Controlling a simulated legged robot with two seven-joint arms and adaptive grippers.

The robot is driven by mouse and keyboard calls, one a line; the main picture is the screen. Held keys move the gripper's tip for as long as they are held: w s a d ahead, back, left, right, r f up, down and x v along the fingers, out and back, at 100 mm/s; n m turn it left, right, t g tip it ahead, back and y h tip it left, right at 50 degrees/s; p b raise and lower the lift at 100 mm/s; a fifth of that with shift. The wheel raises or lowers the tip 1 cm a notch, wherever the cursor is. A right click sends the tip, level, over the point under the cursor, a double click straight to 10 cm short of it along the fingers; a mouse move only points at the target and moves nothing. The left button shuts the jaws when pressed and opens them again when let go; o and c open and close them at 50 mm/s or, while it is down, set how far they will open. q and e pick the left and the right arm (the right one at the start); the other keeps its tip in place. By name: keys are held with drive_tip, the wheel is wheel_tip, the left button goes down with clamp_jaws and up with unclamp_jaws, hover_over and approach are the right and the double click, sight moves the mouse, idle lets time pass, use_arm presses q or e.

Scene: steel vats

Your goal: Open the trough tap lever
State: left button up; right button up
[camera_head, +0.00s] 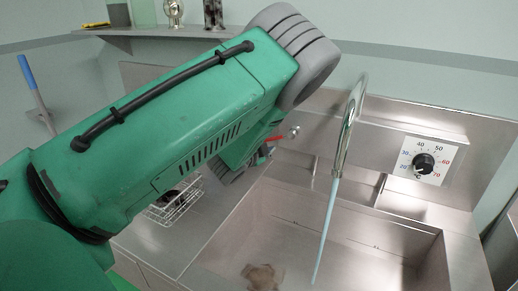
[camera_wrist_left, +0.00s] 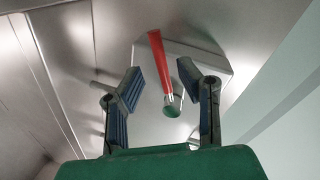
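The trough tap has a tall curved chrome spout (camera_head: 350,125) above the steel trough (camera_head: 395,231). A thin pale-blue streak (camera_head: 326,225), which looks like water, runs down from the spout's end. The red tap lever (camera_head: 274,138) shows just past my left forearm, beside a small round metal part (camera_head: 294,132). In the left wrist view the red lever (camera_wrist_left: 159,61) stands between the two fingers of my left gripper (camera_wrist_left: 159,83), apart from both. That gripper is open. In the head view it is mostly hidden under my green arm. My right gripper is not in view.
A round temperature dial (camera_head: 424,163) sits on the back panel at the right. A wire basket (camera_head: 174,203) stands on the steel counter at the left. A brown patch (camera_head: 263,276) shows in the trough. A shelf (camera_head: 160,31) with several items hangs on the wall.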

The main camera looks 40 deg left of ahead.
use_arm(q)
drive_tip(key=v, duration=0.8)
drive_tip(key=shift+s+d+f, duration=0.1)
